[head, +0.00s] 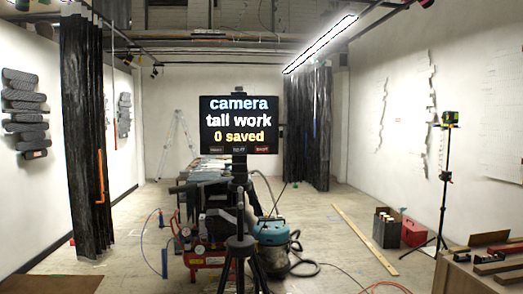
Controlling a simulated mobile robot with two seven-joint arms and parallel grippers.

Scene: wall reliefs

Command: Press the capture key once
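A dark screen (239,125) stands upright on a tripod (240,250) in the middle of the head view, facing me. It reads "camera", "tall work" and "0 saved". Along its bottom edge is a row of small keys: a dark left key (216,149), a dark middle key (239,149) and a reddish right key (262,149). Their labels are too small to read surely, so I cannot tell which is the capture key. Neither of my grippers is in view, and nothing touches the screen.
Behind the tripod stand a blue vacuum (271,233), a red compressor (205,257) and hoses. A wooden table (480,275) is at the front right, near a levelling tripod (441,185). A dark curtain (86,140) hangs at left. Grey reliefs (25,112) hang on the left wall.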

